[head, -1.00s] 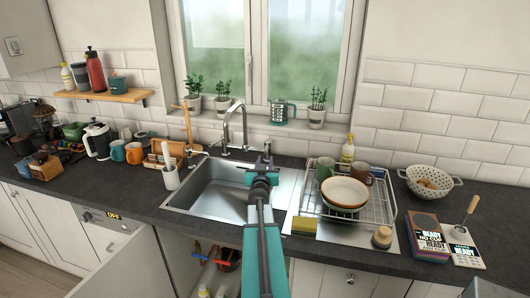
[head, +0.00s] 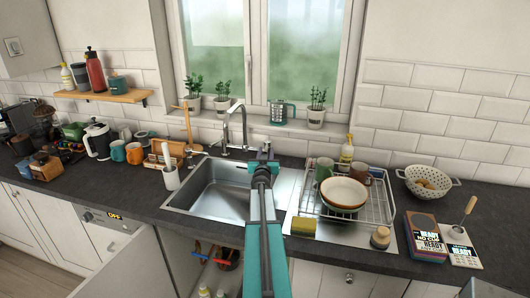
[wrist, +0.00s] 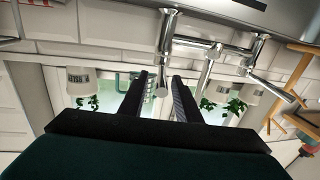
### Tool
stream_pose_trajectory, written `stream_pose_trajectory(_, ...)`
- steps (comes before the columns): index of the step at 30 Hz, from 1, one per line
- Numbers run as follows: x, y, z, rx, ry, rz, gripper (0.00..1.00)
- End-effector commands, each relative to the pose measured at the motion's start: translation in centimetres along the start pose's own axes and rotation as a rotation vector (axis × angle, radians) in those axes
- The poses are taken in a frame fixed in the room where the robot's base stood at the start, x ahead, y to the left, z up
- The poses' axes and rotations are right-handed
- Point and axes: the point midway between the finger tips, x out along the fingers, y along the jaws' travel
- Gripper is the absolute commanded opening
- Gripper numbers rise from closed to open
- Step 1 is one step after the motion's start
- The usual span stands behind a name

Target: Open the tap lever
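The chrome tap (head: 244,128) stands behind the sink, its tall spout arching up. My gripper (head: 266,148) is over the sink's back right side, just right of the tap; its fingers are too small to judge there. In the wrist view, which is upside down, the tap body (wrist: 212,47) fills the top middle. A side bar with a round-ended chrome handle, seemingly the lever (wrist: 163,60), shows between my gripper's (wrist: 160,88) two dark fingers. The fingers are apart. I cannot tell whether either touches the handle.
The steel sink (head: 205,200) lies below, with a dish rack (head: 375,205) of bowls and mugs to its right. Potted plants (head: 222,104) stand on the windowsill behind the tap. A wooden stand (head: 188,125) is left of the tap.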

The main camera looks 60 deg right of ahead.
Motion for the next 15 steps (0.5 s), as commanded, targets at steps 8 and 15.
stream_pose_trajectory(8, 1.5, 0.0, 0.0, 0.001, 0.0, 0.0, 0.3)
stream_pose_trajectory(15, 1.6, 0.0, 0.0, 0.001, 0.0, 0.0, 0.3)
